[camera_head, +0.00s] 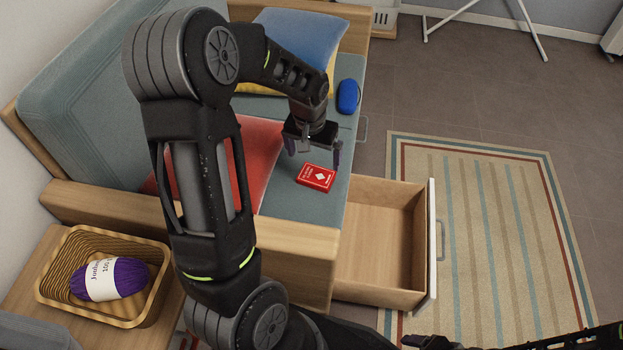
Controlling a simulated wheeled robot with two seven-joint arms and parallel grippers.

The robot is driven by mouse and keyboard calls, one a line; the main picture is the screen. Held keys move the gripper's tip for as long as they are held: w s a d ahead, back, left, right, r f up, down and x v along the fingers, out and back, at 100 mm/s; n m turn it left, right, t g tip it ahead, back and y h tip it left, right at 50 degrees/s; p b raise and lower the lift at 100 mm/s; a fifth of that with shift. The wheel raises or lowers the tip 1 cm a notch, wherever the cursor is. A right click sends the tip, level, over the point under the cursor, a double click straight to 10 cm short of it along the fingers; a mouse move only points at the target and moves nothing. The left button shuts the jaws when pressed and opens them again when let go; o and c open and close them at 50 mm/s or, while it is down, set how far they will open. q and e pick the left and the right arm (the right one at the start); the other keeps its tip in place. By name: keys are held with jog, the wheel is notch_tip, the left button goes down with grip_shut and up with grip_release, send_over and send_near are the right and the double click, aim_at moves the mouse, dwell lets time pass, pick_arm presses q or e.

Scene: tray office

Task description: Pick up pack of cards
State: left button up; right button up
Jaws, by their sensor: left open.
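The pack of cards (316,178) is a small red box with a white diamond and white lettering. It lies flat on the grey-green sofa seat, near the seat's front edge. My left gripper (315,155) is open and hangs just above and behind the pack, fingers pointing down. Nothing shows between its fingers. My right gripper is not clearly in view; only dark parts of my right arm show at the bottom right edge.
A red cushion (258,150) lies left of the pack, and a blue item (348,96) lies behind it. An open, empty-looking wooden drawer (385,225) juts out below the seat. A basket (150,256) with purple yarn (128,280) stands at the left. A striped rug (480,230) lies right.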

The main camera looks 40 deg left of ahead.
aim_at(316, 175)
pick_arm(q)
jog(key=shift+w+f+b, duration=0.2)
jog(key=shift+f+b, duration=0.2)
jog(key=shift+f, duration=0.85)
jog(key=f, duration=0.1)
jog(key=f+b, duration=0.1)
jog(key=f, duration=0.1)
jog(key=f+b, duration=0.1)
jog(key=f, duration=0.1)
jog(key=shift+w+d+f, duration=0.1)
jog(key=shift+w+f, duration=0.05)
jog(key=shift+w, duration=0.1)
jog(key=shift+c, duration=0.6)
jog(key=c, duration=1.2)
